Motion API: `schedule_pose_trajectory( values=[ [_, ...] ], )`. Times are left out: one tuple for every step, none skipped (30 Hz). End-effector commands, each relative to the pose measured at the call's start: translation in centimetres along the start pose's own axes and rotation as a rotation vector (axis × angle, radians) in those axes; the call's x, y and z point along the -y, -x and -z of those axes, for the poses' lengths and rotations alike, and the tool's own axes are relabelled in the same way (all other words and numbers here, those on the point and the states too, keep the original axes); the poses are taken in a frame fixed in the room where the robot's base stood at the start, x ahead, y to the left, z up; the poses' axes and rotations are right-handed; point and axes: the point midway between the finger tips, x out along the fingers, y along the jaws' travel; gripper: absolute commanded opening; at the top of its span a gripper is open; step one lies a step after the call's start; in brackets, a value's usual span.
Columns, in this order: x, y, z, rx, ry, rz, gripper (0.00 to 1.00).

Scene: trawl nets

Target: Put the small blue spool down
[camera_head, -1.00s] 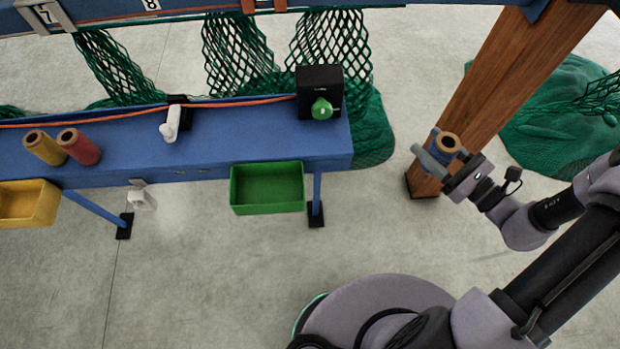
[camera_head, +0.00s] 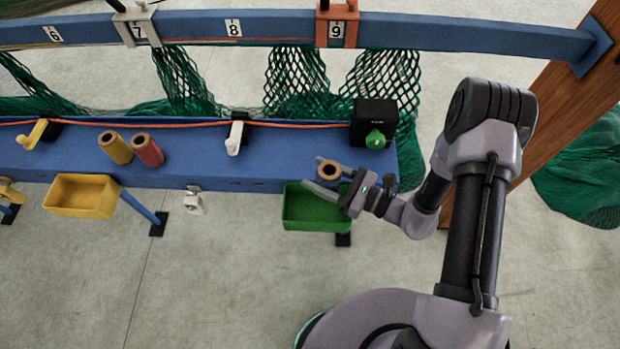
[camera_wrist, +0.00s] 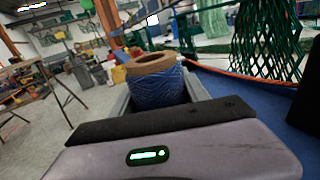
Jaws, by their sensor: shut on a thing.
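The small blue spool (camera_wrist: 157,85) is upright between my gripper's fingers in the wrist view, with blue twine wound below a tan rim. In the head view its tan top (camera_head: 328,171) shows, with most of the blue hidden. My gripper (camera_head: 326,172) is shut on the spool. In the head view it appears over the green bin (camera_head: 316,226) and the front edge of the blue bench (camera_head: 235,172). I cannot tell its exact height above them.
A white hook (camera_head: 235,139) and a black box with a green knob (camera_head: 375,123) flank a clear stretch of bench. A yellow bin (camera_head: 82,196) hangs at left.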

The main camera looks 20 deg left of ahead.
Motion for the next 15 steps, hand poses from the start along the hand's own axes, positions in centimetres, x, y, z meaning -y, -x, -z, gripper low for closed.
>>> schedule_pose_trajectory(
  values=[
    [0.2, -1.1, 0.2, 0.001, 0.002, -0.004, 0.08],
    [0.4, -1.5, 0.2, 0.000, 0.001, -0.002, 0.08],
    [0.6, -2.0, 0.3, 0.000, 0.001, -0.002, 0.08],
    [0.7, -2.3, 0.3, 0.000, 0.001, -0.001, 0.08],
    [0.8, -2.5, 0.3, 0.000, 0.000, 0.000, 0.08],
    [0.9, -3.0, 0.3, 0.001, 0.000, -0.001, 0.08],
    [1.0, -3.4, 0.3, 0.001, 0.001, -0.001, 0.08],
    [1.1, -3.3, 1.2, 0.000, -0.002, 0.001, 0.08],
    [1.1, -3.2, 2.2, 0.000, -0.003, 0.002, 0.08],
    [1.1, -3.2, 2.9, 0.000, -0.003, 0.002, 0.08],
    [1.0, -3.2, 3.5, 0.000, -0.004, 0.002, 0.08],
    [1.1, -3.2, 4.0, 0.000, -0.003, 0.002, 0.08],
    [1.1, -3.2, 4.0, 0.000, -0.001, 0.002, 0.08],
    [1.1, -3.2, 4.0, 0.000, -0.001, 0.002, 0.08],
    [1.1, -3.2, 3.8, 0.000, 0.000, 0.002, 0.08]
  ],
)
